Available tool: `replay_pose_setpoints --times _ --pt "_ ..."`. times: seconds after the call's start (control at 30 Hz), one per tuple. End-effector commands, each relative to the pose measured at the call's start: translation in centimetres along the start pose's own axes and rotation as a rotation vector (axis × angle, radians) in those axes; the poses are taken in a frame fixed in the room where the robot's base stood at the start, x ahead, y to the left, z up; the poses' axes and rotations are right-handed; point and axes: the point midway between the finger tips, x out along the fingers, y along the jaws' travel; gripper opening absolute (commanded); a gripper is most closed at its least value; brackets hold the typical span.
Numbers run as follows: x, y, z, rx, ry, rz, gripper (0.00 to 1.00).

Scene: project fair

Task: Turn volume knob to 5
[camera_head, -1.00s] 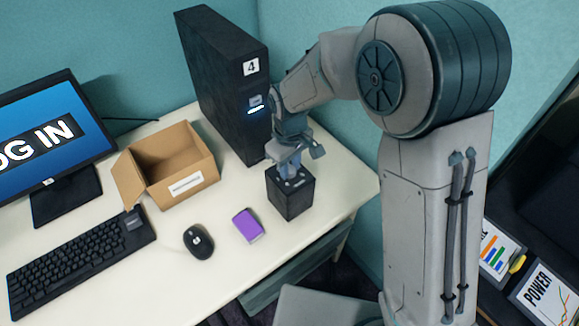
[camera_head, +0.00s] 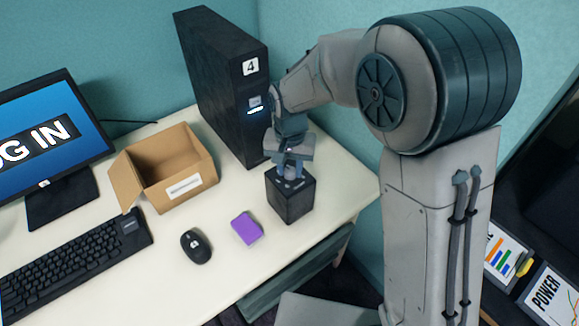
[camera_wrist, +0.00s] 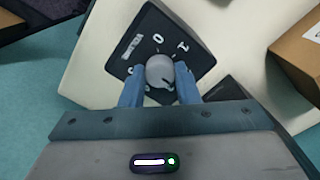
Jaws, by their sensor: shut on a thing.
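The volume knob (camera_wrist: 160,71) is a round grey knob on top of a small black box (camera_head: 290,200), which stands near the right end of the desk. In the wrist view, white marks surround the knob; a 0 and a 1 can be read on the box's top face (camera_wrist: 145,40), along with a "VOLUME" label. My gripper (camera_wrist: 160,88) is shut on the knob, with a blue finger on each side of it. The fingers hide the other numbers, and I cannot tell which one the knob points to. In the head view the gripper (camera_head: 291,170) comes down onto the box from above.
A black computer tower (camera_head: 222,85) marked 4 stands behind the box. An open cardboard box (camera_head: 190,187), a purple block (camera_head: 246,228), a mouse (camera_head: 196,246), a keyboard (camera_head: 75,255) and a monitor (camera_head: 45,130) are to the left. The desk's front edge is close.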

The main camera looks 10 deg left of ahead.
Motion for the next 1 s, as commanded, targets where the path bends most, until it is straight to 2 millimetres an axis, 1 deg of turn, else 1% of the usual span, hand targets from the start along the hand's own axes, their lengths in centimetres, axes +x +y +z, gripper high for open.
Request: replay_pose_setpoints --times 1.0 --pt "-0.39 -0.14 -0.18 0.963 0.005 -0.007 0.06"
